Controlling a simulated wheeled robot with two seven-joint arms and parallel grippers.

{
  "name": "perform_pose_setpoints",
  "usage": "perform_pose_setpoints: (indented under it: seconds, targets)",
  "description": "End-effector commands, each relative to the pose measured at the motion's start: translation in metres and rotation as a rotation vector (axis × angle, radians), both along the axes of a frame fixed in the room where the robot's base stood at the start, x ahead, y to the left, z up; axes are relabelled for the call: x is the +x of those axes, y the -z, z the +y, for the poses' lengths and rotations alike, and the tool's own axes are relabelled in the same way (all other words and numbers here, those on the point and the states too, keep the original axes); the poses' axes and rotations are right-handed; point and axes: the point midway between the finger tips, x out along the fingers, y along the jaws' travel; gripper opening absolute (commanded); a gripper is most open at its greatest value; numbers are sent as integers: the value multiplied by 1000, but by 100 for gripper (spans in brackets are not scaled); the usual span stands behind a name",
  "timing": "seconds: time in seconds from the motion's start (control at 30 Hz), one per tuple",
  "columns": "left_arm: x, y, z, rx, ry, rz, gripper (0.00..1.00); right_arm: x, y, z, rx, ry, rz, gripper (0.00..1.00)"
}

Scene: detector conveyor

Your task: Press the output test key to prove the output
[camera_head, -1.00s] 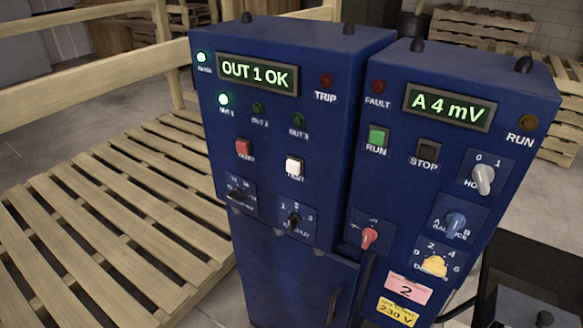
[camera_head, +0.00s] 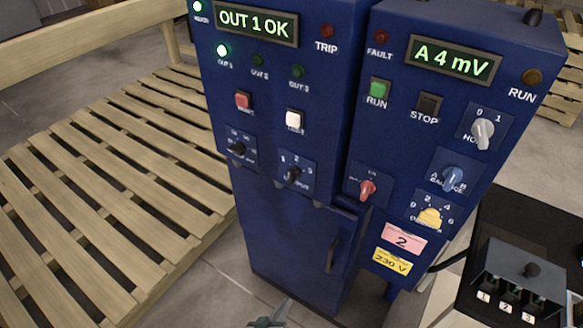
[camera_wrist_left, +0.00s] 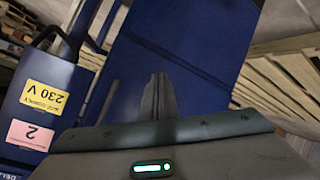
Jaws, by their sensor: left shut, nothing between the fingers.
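The white test key (camera_head: 294,121) is on the left blue cabinet (camera_head: 335,130), right of a red key (camera_head: 243,100). The green display (camera_head: 256,24) above reads OUT 1 OK. The OUT 1 lamp (camera_head: 223,50) is lit green; the OUT 2 and OUT 3 lamps look dark. The black output selector (camera_head: 292,174) is below the test key. My left gripper (camera_head: 280,308) shows at the bottom edge, well below the keys and apart from them. In the left wrist view its fingers (camera_wrist_left: 158,85) are shut and empty. My right gripper is not in view.
The right blue cabinet (camera_head: 450,100) has a display reading A 4 mV, run and stop keys and several knobs. A grey box with numbered slots (camera_head: 515,280) stands at the lower right. A wooden pallet (camera_head: 100,200) fills the left. Floor shows in front of the cabinets.

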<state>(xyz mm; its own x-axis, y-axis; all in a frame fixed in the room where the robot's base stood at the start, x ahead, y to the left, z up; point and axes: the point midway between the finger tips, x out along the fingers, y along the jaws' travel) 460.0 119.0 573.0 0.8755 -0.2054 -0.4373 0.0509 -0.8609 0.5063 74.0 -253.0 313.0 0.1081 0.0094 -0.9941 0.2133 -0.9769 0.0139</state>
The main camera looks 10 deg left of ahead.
Motion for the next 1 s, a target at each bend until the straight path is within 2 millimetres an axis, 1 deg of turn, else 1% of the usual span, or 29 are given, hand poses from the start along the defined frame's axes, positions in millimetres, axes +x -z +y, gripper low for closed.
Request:
perform_pose_setpoints:
  seconds: [0.03,0.17,0.2,0.37,0.4,0.47,0.5,0.57,0.6,0.77,0.8,0.87,1.0]
  targets:
    - [11,-19,-3,-30,-15,-36,0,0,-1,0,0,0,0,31]
    - [35,-67,-9,-112,-55,-125,0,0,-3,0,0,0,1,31]
    - [42,-81,-10,-138,-67,-152,0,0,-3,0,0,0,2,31]
    - [65,-143,-13,-246,-115,-262,0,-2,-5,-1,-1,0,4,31]
    - [70,-159,-13,-274,-126,-290,0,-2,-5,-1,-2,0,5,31]
    - [77,-183,-12,-316,-143,-330,0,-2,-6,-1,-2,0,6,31]
    - [81,-199,-12,-344,-153,-357,0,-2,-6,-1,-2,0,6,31]
    - [85,-223,-11,-388,-168,-397,0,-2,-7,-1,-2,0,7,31]
    - [88,-240,-10,-420,-180,-423,0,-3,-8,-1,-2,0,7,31]
    - [95,-305,-4,-544,-218,-529,0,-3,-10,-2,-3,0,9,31]
    - [95,-321,-2,-575,-227,-555,0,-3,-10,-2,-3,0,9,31]
    - [95,-346,2,-626,-240,-595,0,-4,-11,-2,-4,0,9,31]
    - [92,-402,12,-746,-268,-685,0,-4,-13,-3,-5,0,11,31]
